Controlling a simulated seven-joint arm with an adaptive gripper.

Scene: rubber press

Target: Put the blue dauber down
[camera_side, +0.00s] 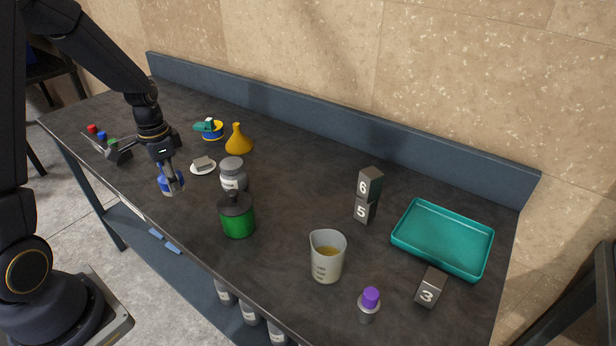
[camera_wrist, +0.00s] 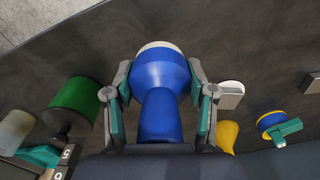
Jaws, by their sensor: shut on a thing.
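The blue dauber (camera_side: 171,184) is at the left-front part of the dark table in the side view. In the wrist view the dauber (camera_wrist: 160,82) shows as a blue body with a narrower neck and a pale rim at its far end. My gripper (camera_wrist: 160,98) has a finger on each side of it and is shut on it. In the side view my gripper (camera_side: 168,174) points down with the dauber below it. The dauber's lower end is at or very near the tabletop; I cannot tell whether it touches.
A yellow flask (camera_side: 238,142) is behind. A rack with coloured tops (camera_side: 103,137) is at left. The teal tray (camera_side: 442,239) is far right.

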